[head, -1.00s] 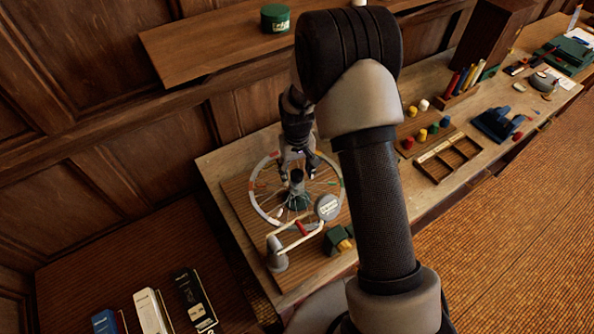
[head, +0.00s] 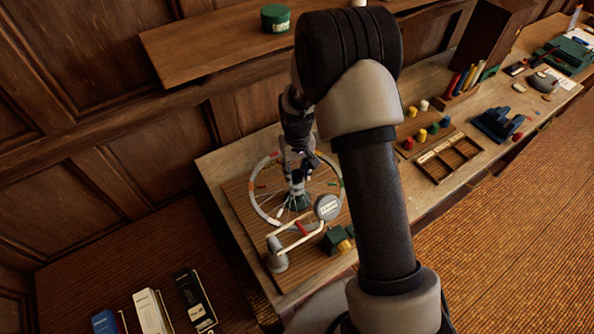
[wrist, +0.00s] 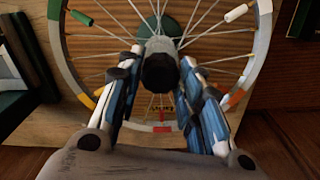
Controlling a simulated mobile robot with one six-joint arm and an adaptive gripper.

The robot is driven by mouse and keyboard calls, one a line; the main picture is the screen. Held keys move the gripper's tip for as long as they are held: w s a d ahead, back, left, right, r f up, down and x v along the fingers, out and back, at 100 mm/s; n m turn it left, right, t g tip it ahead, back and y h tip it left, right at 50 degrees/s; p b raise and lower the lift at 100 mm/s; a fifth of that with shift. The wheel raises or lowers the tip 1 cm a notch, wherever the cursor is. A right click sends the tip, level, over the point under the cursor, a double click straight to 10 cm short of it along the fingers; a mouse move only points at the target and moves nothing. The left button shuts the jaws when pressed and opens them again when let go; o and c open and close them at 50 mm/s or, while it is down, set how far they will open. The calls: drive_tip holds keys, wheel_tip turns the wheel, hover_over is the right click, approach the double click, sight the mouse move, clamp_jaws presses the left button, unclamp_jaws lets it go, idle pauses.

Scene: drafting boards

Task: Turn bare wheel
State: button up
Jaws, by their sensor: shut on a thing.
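The bare spoked wheel (head: 252,192) lies flat on a wooden board on the bench, its pale rim marked with coloured segments. It fills much of the wrist view (wrist: 263,40), with thin spokes, a few coloured spoke pieces and a green disc behind the hub. My gripper (head: 297,178) is over the wheel's middle. In the wrist view my gripper (wrist: 160,60) has its two fingers on either side of the upright grey hub post with a dark round end (wrist: 160,72), shut on it. My fingers hide part of the hub and spokes.
A gauge with a round grey dial (head: 327,207) and pale bent arm stands at the wheel's near edge. A green block (head: 337,240) sits beside it. A divided wooden tray (head: 449,158) and coloured pegs lie to the right. A shelf (head: 215,45) overhangs behind.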

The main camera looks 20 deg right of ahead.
drive_tip(key=shift+m, duration=0.3)
clamp_jaws()
drive_tip(key=m+b, duration=0.2)
drive_tip(key=m, duration=0.3)
drive_tip(key=shift+m, duration=0.3)
drive_tip(key=m+b, duration=0.1)
drive_tip(key=m, duration=0.4)
drive_tip(key=shift+m, duration=0.4)
drive_tip(key=o, duration=1.3)
unclamp_jaws()
wheel_tip(320, 180, up, 12)
drive_tip(key=shift+r, duration=0.1)
